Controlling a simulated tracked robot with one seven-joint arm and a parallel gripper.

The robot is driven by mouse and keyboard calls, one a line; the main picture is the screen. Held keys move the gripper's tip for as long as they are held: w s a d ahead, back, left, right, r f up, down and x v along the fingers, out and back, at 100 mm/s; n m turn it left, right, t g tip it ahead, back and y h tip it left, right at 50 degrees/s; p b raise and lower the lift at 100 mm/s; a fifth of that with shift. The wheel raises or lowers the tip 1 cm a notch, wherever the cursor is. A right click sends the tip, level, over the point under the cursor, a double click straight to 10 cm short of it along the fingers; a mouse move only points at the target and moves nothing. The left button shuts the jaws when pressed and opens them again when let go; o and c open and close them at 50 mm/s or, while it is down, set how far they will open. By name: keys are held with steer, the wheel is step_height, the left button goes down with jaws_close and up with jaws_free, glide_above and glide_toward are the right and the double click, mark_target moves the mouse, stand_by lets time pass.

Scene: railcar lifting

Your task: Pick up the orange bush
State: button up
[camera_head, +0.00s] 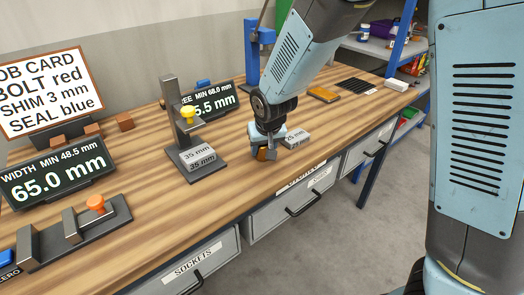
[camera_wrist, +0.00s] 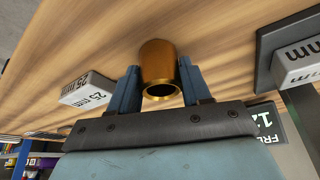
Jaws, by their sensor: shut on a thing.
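The orange bush is a bronze-orange hollow cylinder (camera_wrist: 158,62) seen between the two blue fingers of my gripper (camera_wrist: 159,88) in the wrist view, its open end facing the camera. My gripper is shut on it. In the head view my gripper (camera_head: 267,146) is low over the wooden bench, near its front edge, and a small part of the bush (camera_head: 262,154) shows beside the fingers. I cannot tell whether the bush touches the bench top.
A grey 25 mm block (camera_head: 294,138) lies just right of my gripper; it also shows in the wrist view (camera_wrist: 88,88). A gauge stand with 35 mm blocks (camera_head: 198,158) is to the left. Drawers (camera_head: 292,205) line the bench front. Bare wood (camera_head: 150,205) lies front left.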

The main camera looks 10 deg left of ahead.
steer(key=c, duration=0.4)
